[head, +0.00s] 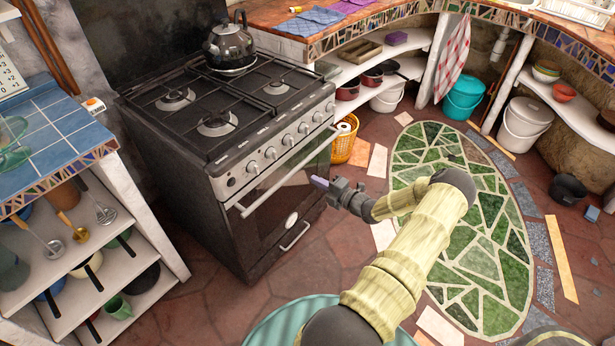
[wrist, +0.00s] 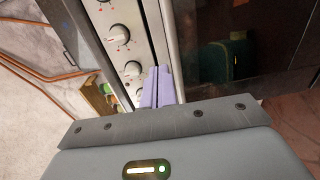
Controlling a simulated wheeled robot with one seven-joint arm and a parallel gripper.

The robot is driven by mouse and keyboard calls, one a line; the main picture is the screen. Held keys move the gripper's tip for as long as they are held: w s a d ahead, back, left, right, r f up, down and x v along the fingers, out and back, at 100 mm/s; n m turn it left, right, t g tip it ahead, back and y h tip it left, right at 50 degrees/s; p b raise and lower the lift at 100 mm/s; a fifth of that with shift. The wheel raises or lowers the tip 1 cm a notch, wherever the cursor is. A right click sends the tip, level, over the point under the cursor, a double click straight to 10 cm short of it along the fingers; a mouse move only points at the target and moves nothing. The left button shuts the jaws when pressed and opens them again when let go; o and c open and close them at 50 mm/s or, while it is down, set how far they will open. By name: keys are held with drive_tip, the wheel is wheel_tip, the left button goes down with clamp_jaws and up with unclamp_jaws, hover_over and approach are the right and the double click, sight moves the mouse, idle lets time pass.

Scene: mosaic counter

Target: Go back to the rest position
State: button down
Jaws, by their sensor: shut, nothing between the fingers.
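My gripper (head: 318,182) is in front of the oven door of the black stove (head: 290,195), below the row of knobs, at the end of my arm in the head view. Its purple fingers (wrist: 157,88) are together and hold nothing in the wrist view. In that view they lie in front of the stove's knob panel (wrist: 122,40), with the dark oven door glass (wrist: 225,55) to their right. I cannot tell whether the fingertips touch the stove.
A kettle (head: 230,45) stands on a back burner. A blue-tiled counter (head: 55,135) with shelves is at the left. An orange basket (head: 344,146) stands right of the stove. A curved shelf counter (head: 345,35) lies behind. The floor around the green mosaic (head: 485,220) is mostly open.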

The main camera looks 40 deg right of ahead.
drive_tip(key=shift+s+a, duration=0.1)
drive_tip(key=shift+s, duration=0.1)
idle(0.4)
drive_tip(key=s+a+r+n+g+y, duration=0.1)
drive_tip(key=s+a+r+n+g, duration=0.15)
drive_tip(key=a+n+g, duration=0.5)
drive_tip(key=s+a+r+n+g+y, duration=0.1)
drive_tip(key=s+a+r+n+g, duration=0.2)
drive_tip(key=a+n, duration=0.8)
drive_tip(key=s+a+r+n+g+y, duration=0.1)
drive_tip(key=a+r+n+g, duration=0.35)
drive_tip(key=a+n, duration=0.45)
drive_tip(key=s+a+r+n+h, duration=0.35)
drive_tip(key=s+r+n, duration=0.2)
drive_tip(key=n, duration=0.65)
drive_tip(key=s+a+r+n+h, duration=0.2)
drive_tip(key=s+r+n+h, duration=0.3)
drive_tip(key=n, duration=0.6)
wheel_tip(320, 180, up, 19)
drive_tip(key=y+p, duration=0.1)
drive_tip(key=p, duration=1.6)
drive_tip(key=shift+w+n+t+p, duration=0.3)
drive_tip(key=shift+n, duration=0.05)
